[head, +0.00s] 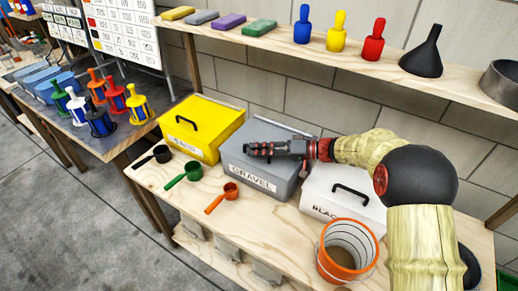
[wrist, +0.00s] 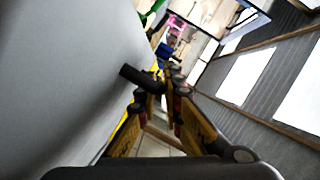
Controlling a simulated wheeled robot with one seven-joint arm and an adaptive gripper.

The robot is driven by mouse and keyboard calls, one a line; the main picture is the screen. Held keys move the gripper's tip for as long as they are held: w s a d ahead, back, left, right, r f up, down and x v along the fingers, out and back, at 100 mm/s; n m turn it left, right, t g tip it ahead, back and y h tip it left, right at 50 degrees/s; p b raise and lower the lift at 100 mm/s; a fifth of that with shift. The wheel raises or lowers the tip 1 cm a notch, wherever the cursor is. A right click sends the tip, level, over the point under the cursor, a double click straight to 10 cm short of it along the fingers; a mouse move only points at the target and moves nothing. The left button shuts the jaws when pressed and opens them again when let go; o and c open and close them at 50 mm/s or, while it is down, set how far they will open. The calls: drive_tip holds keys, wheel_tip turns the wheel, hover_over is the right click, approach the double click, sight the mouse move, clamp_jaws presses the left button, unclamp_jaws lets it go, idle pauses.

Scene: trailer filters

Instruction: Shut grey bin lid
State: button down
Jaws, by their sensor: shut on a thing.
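The grey bin, labelled GRAVEL (head: 254,181), stands on the wooden bench between a yellow bin and a white bin. Its grey lid (head: 295,131) looks down or nearly down in the head view; I cannot tell whether a small gap remains. My gripper (head: 256,149) reaches across the lid from the right, its fingers pointing left. In the wrist view my gripper (wrist: 157,98) is shut on the lid's black handle (wrist: 139,77), whose end sticks out at the fingertips. The lid's smooth grey face (wrist: 65,80) fills the left of that view.
The yellow bin (head: 196,142) is close on the left, the white bin (head: 322,203) close on the right. Green (head: 189,171) and orange (head: 229,191) scoops lie in front. An orange bucket (head: 324,262) stands at the front right. A shelf (head: 287,47) runs behind, above the bins.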

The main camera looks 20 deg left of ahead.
drive_tip(key=shift+f, duration=0.35)
drive_tip(key=c, duration=2.2)
unclamp_jaws()
drive_tip(key=shift+d, duration=0.1)
drive_tip(key=shift+w+d+r, duration=0.1)
drive_tip(key=shift+d+r, duration=0.05)
drive_tip(key=shift+d, duration=0.15)
wheel_tip(320, 180, up, 2)
hover_over(292, 163)
drive_tip(key=shift+r, duration=0.15)
